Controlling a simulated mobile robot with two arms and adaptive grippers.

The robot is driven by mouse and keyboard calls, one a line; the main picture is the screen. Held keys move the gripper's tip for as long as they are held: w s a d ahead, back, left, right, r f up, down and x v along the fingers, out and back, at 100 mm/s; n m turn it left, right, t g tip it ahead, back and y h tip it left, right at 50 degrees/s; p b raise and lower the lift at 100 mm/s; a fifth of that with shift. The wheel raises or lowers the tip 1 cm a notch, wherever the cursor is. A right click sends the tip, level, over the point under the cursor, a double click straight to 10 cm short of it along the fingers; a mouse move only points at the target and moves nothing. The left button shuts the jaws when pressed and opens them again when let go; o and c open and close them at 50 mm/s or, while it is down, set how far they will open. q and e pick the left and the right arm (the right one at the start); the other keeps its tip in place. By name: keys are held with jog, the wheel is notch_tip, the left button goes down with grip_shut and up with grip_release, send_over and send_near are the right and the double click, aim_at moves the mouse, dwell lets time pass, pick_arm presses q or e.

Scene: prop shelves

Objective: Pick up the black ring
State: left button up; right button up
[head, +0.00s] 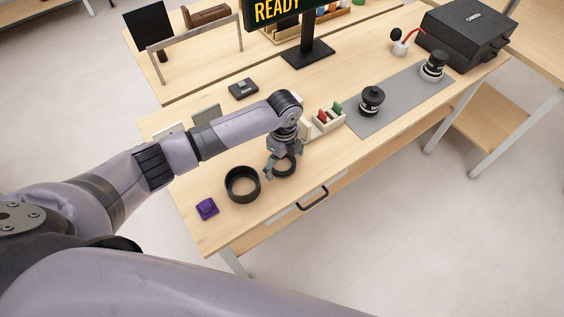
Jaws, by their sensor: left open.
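Two black rings lie on the wooden workbench (222,220). The larger black ring (243,197) is a wide, open band near the front left. A smaller, thinner black ring (285,173) lies just right of it, partly hidden by my left gripper (281,160). My left gripper points down over the smaller ring with its jaws open. I cannot tell whether its fingers touch that ring. The larger ring stands clear of the gripper. My right gripper is not in view.
A purple block (206,209) sits at the front-left corner. A white holder (327,121) with red and green items stands right of the gripper. A grey mat (400,97) carries two black lens-like objects. A black case (466,36) and a READY screen (281,10) stand farther back.

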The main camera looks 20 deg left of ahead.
pick_arm(q)
jog(key=shift+c, duration=0.2)
jog(key=c, duration=1.1)
jog(key=shift+r, duration=0.15)
